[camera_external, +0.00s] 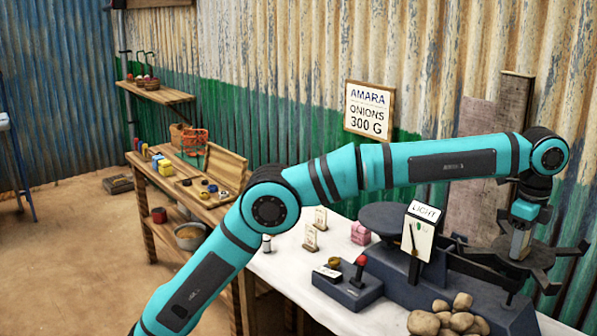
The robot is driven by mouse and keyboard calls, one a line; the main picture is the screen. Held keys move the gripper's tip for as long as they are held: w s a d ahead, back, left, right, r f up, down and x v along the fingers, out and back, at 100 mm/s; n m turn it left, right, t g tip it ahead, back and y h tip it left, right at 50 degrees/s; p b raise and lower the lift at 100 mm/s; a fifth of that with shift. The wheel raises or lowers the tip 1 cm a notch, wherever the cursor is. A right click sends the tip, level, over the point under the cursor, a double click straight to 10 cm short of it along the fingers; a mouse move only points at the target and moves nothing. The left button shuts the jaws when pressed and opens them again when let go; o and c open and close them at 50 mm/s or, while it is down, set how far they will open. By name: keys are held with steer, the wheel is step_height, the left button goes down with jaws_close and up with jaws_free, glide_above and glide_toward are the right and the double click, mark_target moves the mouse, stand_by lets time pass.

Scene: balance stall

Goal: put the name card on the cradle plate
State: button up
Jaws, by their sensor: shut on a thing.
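My gripper (522,228) points down at the right, over the dark cradle plate (548,262) with its spread arms. It is shut on a small pale thing (519,243), which I take to be the name card; the fingers hide much of it. The held thing is at or just above the plate's middle; I cannot tell if it touches. Two other small cream cards stand upright on the white counter, one (320,218) behind the other (310,238).
The balance has a dark pan (388,217) and a dial sign (421,212) reading LIGHT. Several tan lumps (450,318) lie in front. A dark block (345,290) with a red knob, and pink packs (360,233), stand on the white counter (285,270). Corrugated walls rise close behind.

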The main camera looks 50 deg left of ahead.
steer(key=shift+f, duration=0.1)
steer(key=o, duration=1)
steer(key=shift+c, duration=0.2)
step_height(320, 180, up, 7)
steer(key=shift+r, duration=0.3)
